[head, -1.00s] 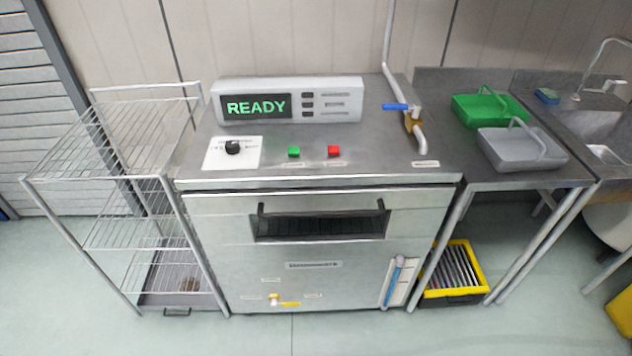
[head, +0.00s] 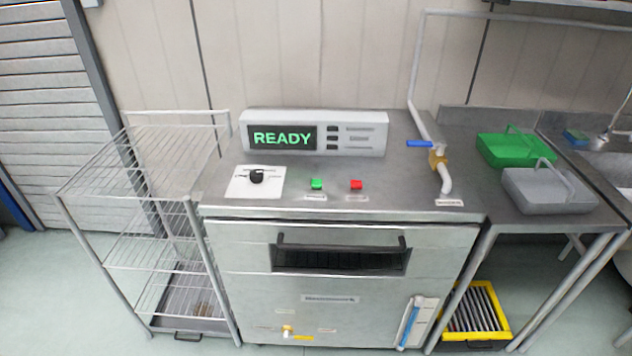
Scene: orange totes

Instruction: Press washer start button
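The washer (head: 345,235) is a steel unit with a front door and a dark-handled window, standing in the middle of the head view. On its top are a green button (head: 316,184) and a red button (head: 356,185), each with a small label below that I cannot read. A black knob (head: 257,176) sits on a white plate to their left. The display (head: 282,138) behind them reads READY in green. Neither of my grippers is in view, and nothing touches the buttons.
A wire rack (head: 150,195) stands left of the washer. A pipe with a blue-handled valve (head: 420,144) rises at the top's right. A green tray (head: 515,150) and a grey tray (head: 550,190) sit on the right counter, above a yellow crate (head: 505,322). Floor shows at the lower left.

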